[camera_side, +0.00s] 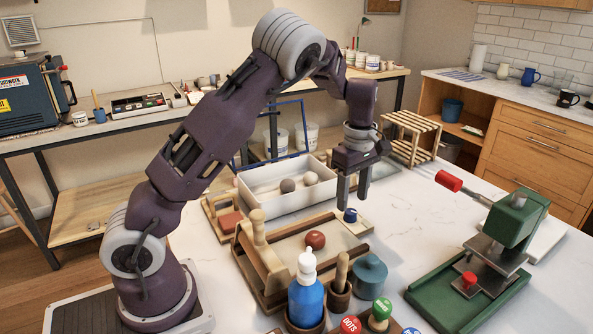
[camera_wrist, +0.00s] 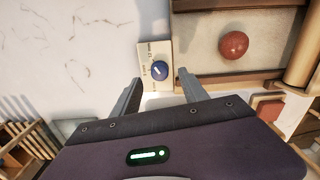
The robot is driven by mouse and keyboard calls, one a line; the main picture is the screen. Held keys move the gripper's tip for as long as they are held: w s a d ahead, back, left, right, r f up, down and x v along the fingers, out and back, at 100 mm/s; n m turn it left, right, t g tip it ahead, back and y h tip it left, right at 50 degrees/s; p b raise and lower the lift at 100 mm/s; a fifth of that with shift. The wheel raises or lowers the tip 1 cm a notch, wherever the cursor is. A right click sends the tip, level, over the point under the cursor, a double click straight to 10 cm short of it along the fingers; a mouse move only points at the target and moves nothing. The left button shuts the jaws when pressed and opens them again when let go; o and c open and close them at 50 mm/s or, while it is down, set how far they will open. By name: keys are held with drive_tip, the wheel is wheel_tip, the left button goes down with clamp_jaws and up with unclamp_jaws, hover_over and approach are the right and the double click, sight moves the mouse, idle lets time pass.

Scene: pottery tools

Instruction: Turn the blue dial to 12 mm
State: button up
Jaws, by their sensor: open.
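The blue dial (camera_side: 350,215) stands on a small cream plate beside the right end of a wooden frame. In the wrist view the dial (camera_wrist: 160,70) is round, with a light pointer mark on top. Small dark lettering shows on its cream plate (camera_wrist: 152,49), too small to read surely, and I cannot tell which mark the pointer meets. My gripper (camera_side: 352,194) points down just above the dial, open and empty. In the wrist view its two fingers (camera_wrist: 160,77) lie to either side of the dial, apart from it.
A wooden-framed board (camera_side: 285,247) with a reddish ball (camera_side: 315,240) lies beside the dial. A white bin (camera_side: 262,205) with round balls stands behind.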

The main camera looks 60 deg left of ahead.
sight(350, 213)
drive_tip(key=shift+m, duration=0.3)
drive_tip(key=r, duration=0.4)
drive_tip(key=shift+s+d+r, duration=0.2)
drive_tip(key=shift+s+r, duration=0.1)
drive_tip(key=shift+s, duration=0.1)
drive_tip(key=s+d+r+m+t, duration=0.1)
drive_tip(key=s+d+r+m, duration=0.2)
drive_tip(key=s, duration=0.3)
drive_tip(key=s+d+r+m+t+h, duration=0.1)
drive_tip(key=s+d+r+m, duration=0.1)
drive_tip(key=s+r+m, duration=0.3)
drive_tip(key=s+d+r+m+t, duration=0.1)
drive_tip(key=s+d+r+m, duration=0.2)
drive_tip(key=s, duration=0.6)
drive_tip(key=shift+d+r+m+h, duration=0.3)
drive_tip(key=shift+r+m, duration=0.35)
drive_tip(key=shift+m, duration=0.25)
drive_tip(key=s+d+f+m+t+y, duration=0.1)
drive_tip(key=s+f+m+t, duration=0.1)
drive_tip(key=s+m, duration=0.4)
drive_tip(key=s, duration=0.3)
drive_tip(key=shift+f+t+y, duration=0.15)
drive_tip(key=shift+t+y, duration=0.15)
